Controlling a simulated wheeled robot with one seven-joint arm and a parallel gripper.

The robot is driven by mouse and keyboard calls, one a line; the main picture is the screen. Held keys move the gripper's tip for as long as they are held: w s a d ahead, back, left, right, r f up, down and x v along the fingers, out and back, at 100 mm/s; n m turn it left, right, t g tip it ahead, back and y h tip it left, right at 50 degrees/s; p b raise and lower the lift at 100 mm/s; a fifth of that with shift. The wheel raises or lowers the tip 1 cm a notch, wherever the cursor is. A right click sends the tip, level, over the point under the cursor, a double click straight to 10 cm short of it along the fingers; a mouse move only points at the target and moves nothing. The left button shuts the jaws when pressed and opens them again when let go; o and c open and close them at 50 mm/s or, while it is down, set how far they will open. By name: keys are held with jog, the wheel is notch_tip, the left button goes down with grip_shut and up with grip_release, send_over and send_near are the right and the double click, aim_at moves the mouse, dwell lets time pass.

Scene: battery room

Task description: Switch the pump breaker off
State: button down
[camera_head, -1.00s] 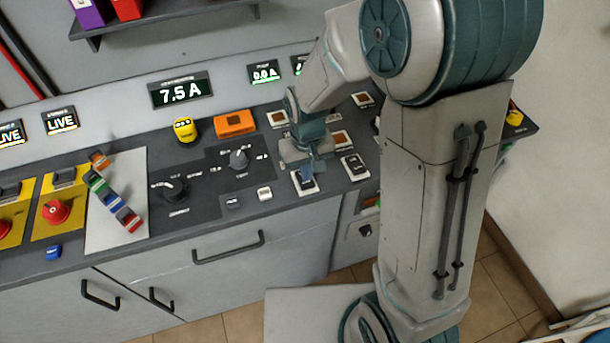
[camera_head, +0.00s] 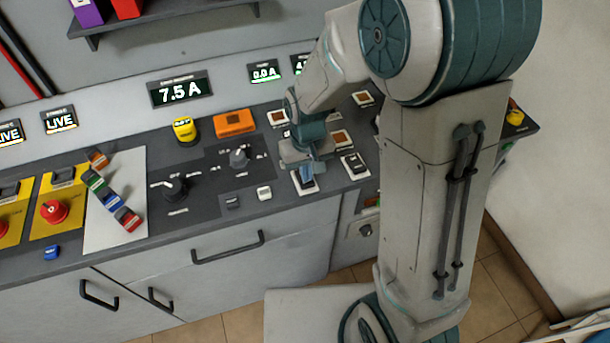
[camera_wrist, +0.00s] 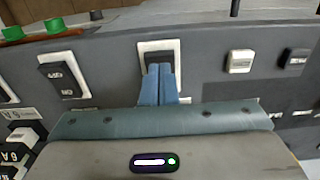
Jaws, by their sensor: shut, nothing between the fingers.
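My gripper (camera_head: 307,180) is shut and empty, pointing down at a dark rocker switch in a white frame (camera_head: 298,190) near the front edge of the bench. In the wrist view the blue fingertips (camera_wrist: 158,68) are together at the lower part of this rocker (camera_wrist: 158,57) and hide part of it. They appear to touch it, but contact is hard to tell. A similar rocker (camera_wrist: 62,76) stands beside it, also seen in the head view (camera_head: 354,163). I cannot read which switch is labelled as the pump breaker.
Rockers with orange-brown tops (camera_head: 340,138) stand behind. Left are a small white button (camera_head: 264,193), a black rotary knob (camera_head: 174,188), an orange box (camera_head: 234,123) and a red knob on a yellow plate (camera_head: 54,211). A display (camera_head: 180,89) reads 7.5 A.

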jog(key=shift+f+b, duration=0.5)
jog(key=shift+f, duration=0.15)
jog(key=shift+r, duration=0.1)
jog(key=shift+r+p, duration=2.6)
jog(key=shift+r, duration=0.85)
